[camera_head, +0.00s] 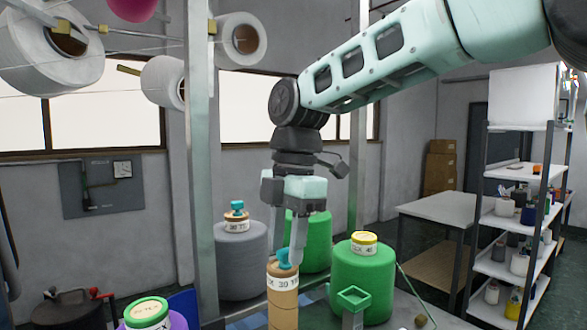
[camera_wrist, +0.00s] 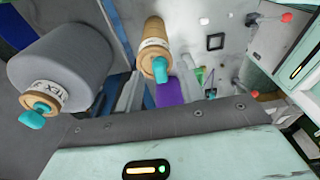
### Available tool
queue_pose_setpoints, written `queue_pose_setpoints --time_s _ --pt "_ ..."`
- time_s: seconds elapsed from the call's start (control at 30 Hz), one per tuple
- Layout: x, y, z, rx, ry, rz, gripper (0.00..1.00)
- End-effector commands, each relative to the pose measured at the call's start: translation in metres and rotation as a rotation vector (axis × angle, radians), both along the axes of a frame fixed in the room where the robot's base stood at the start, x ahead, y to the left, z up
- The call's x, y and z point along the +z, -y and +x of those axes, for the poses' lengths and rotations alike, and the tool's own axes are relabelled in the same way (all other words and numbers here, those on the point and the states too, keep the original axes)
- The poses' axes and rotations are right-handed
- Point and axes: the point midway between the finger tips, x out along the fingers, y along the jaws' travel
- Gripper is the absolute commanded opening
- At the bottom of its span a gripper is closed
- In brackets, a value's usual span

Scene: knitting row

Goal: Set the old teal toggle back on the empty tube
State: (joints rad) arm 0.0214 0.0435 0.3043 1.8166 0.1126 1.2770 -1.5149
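A teal toggle (camera_head: 283,259) sits at the top of a tall brown tube (camera_head: 282,300) with a white label band, low in the middle of the head view. My gripper (camera_head: 284,257) points down there, one pale finger on each side of the toggle. In the wrist view the toggle (camera_wrist: 160,70) shows at the end of the brown tube (camera_wrist: 155,40), with gaps beside it, so my gripper looks open around it. I cannot tell whether the toggle is fully seated. A second teal toggle (camera_head: 237,206) stands on the brown-topped grey spool (camera_head: 241,255), also seen in the wrist view (camera_wrist: 65,65).
Green spools (camera_head: 362,285) stand to the right and behind, one with a yellow cap (camera_head: 364,241). A purple spool with a green cap (camera_head: 147,312) is at lower left. A small green tray (camera_head: 353,297) is close on the right. A metal post (camera_head: 202,150) rises at left.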

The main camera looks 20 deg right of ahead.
Motion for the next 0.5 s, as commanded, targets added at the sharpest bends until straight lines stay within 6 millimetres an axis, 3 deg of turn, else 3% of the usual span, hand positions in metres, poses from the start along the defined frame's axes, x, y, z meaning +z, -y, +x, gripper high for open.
queue_pose_setpoints --time_s 0.17,0.5 --pt "0.027 0.004 0.002 -0.002 0.006 0.001 0.38" --pt "0.108 0.013 0.004 -0.001 0.005 0.002 0.38"
